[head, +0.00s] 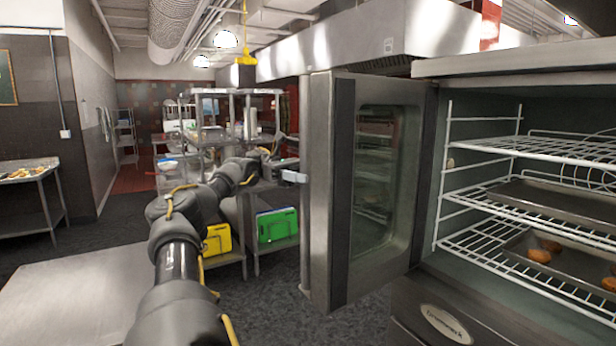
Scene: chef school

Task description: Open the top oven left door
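The top oven's left door (385,185) stands swung wide open, with its glass panel facing the oven side. The oven's inside (478,125) is exposed at the right, with white wire racks (540,148) in it. My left arm reaches forward from the bottom. My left gripper (293,176) is at the door's outer left edge, near mid-height. Its fingertips are small and partly hidden by the door, so I cannot tell whether they touch it or are closed. No door handle is clearly visible. My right gripper is not in view.
Dark trays (560,203) with several brown food pieces sit on the oven racks. Metal shelving with a yellow board (217,239) and a green board (278,225) stands behind my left arm. A side table (28,170) is at far left. Dark floor (270,310) is clear left of the door.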

